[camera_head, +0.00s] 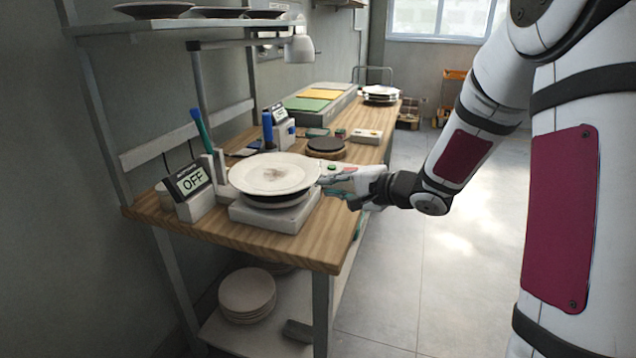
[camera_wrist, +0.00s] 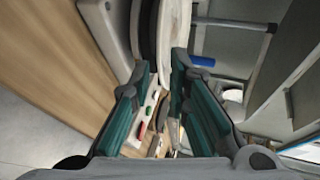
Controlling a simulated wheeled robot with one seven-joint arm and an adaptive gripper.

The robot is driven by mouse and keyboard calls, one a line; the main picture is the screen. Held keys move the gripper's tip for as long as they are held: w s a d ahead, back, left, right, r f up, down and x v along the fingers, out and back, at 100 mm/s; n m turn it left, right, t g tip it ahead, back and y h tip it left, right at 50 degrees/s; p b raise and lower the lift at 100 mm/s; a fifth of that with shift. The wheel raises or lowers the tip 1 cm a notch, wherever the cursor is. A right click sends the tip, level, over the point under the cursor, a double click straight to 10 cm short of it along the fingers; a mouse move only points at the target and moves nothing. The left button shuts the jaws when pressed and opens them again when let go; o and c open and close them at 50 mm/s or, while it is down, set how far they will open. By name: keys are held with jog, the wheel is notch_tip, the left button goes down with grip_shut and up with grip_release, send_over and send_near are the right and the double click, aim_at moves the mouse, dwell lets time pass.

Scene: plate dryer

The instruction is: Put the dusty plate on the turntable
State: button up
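The dusty plate (camera_head: 274,172), white with a brownish smudge in its middle, lies level over the turntable (camera_head: 272,203), a dark disc on a pale square base (camera_head: 276,219). The plate hides most of the disc. My gripper (camera_head: 333,180) is at the plate's right edge. In the wrist view the plate shows edge-on (camera_wrist: 175,35), beside the dark disc (camera_wrist: 146,30). My gripper's fingers (camera_wrist: 161,75) are apart, with the plate's rim near or between their tips. I cannot tell whether they touch it.
A display reading OFF (camera_head: 189,182) stands left of the turntable. A second dark round stand (camera_head: 326,145) is farther back on the wooden bench (camera_head: 215,222). Stacked plates (camera_head: 247,292) lie on the lower shelf. A lamp (camera_head: 298,47) hangs above.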

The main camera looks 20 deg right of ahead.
jog(key=s+d+r+n+g+h, duration=0.25)
jog(key=s+r+h, duration=0.2)
jog(key=s, duration=0.35)
jog(key=s+d+r+n+g+h, duration=0.1)
jog(key=s+d+r+n+h, duration=0.1)
jog(key=s+d+r+h, duration=0.35)
jog(key=s+a+f+n+g+y, duration=0.1)
jog(key=s+a+n+g, duration=0.1)
jog(key=s, duration=0.7)
jog(key=s+a+f+n+g+y, duration=0.1)
jog(key=s+a+f+n+g, duration=0.1)
jog(key=s+a, duration=0.3)
jog(key=s+a+f+n+g+y, duration=0.1)
jog(key=s+a+n+g, duration=0.1)
jog(key=s, duration=1)
jog(key=shift+s+a+f+n, duration=0.35)
jog(key=shift+a+n, duration=0.3)
jog(key=shift+a, duration=0.5)
jog(key=shift+r, duration=0.15)
notch_tip(320, 180, up, 8)
jog(key=t+p, duration=0.1)
jog(key=p, duration=0.6)
jog(key=shift+r, duration=0.2)
